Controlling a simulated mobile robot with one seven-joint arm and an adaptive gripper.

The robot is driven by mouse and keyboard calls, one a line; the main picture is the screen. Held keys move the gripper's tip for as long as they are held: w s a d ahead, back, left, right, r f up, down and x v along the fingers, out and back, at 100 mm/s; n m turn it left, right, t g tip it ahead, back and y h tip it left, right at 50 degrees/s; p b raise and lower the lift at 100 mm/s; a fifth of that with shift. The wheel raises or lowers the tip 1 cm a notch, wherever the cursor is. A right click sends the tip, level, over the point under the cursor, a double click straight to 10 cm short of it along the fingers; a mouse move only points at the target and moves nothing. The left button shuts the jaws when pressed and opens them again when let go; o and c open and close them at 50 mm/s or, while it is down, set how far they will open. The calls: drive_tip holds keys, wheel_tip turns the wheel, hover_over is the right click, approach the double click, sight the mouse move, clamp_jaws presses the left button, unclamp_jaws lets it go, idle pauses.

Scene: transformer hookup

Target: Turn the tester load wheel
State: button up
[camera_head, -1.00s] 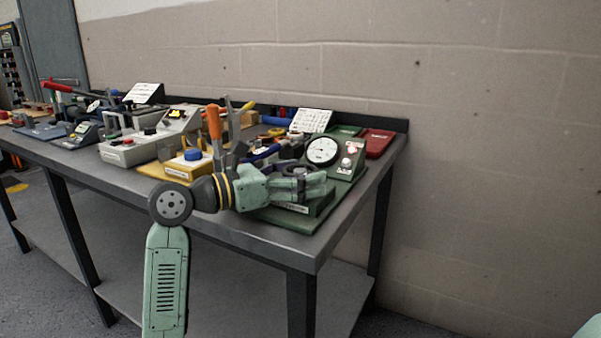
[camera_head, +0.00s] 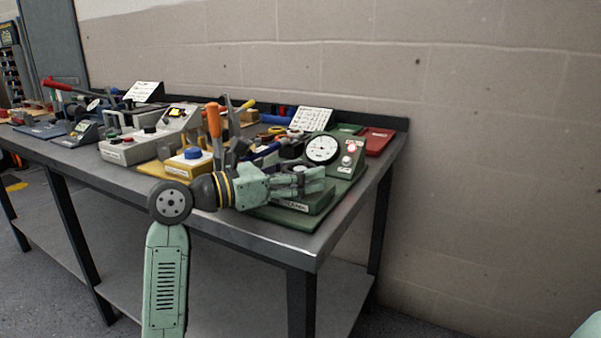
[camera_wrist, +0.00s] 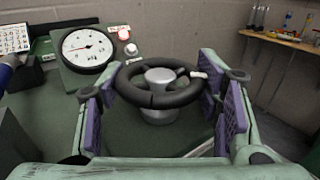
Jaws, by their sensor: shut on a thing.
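The tester load wheel (camera_wrist: 160,100) is a black ring with spokes on a grey hub, in the middle of the wrist view. In the head view my gripper (camera_head: 318,183) is over the front of the green tester (camera_head: 350,160), and the wheel is mostly hidden there. The tester's round white dial (camera_wrist: 87,48) stands behind the wheel at left. Its dark needle points toward the left.
A white printed card (camera_head: 311,120) stands behind the tester at left, and a red tray (camera_head: 378,142) is at the bench's right end. Tools with an orange handle (camera_head: 214,122) and a yellow box with a blue button (camera_head: 193,153) are left of my gripper.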

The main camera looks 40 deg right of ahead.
drive_tip(key=shift+n+t, duration=0.4)
drive_tip(key=shift+t, duration=0.2)
